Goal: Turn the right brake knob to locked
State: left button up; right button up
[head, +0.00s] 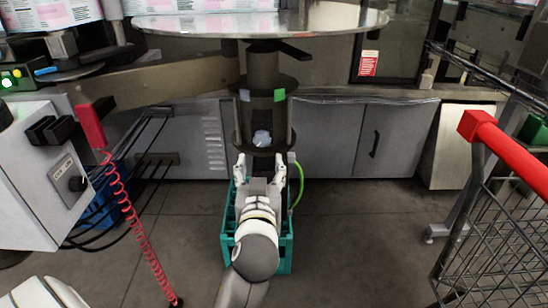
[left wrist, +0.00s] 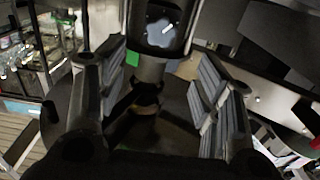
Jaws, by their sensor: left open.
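The brake knob (head: 262,138) is a pale blue-grey lobed knob on the front of a dark column below the round metal platter. In the left wrist view the knob (left wrist: 162,32) shows in a dark recess, near the top middle. A green mark (head: 279,95) and a pale grey mark (head: 245,95) sit above it on the column's collar. My left gripper (head: 261,168) is open just below and in front of the knob, its fingers apart. In the left wrist view nothing is between the fingers (left wrist: 160,85). My right gripper is not in view.
A teal crate (head: 285,240) stands on the floor beneath my left arm. A grey control box (head: 40,175) with a coiled red cable (head: 125,205) is at the left. A wire cart with a red handle (head: 510,150) is at the right. Grey cabinets (head: 330,140) stand behind.

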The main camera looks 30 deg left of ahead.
aim_at(262, 140)
pick_arm(q)
jog(key=x, duration=1.1)
jog(key=shift+a, duration=0.1)
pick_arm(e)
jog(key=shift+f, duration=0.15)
pick_arm(q)
jog(key=c, duration=1)
jog(key=shift+r, duration=0.1)
jog(key=m+p, duration=0.3)
jog(key=m, duration=0.1)
jog(key=shift+p, duration=0.4)
jog(key=shift+m, duration=0.3)
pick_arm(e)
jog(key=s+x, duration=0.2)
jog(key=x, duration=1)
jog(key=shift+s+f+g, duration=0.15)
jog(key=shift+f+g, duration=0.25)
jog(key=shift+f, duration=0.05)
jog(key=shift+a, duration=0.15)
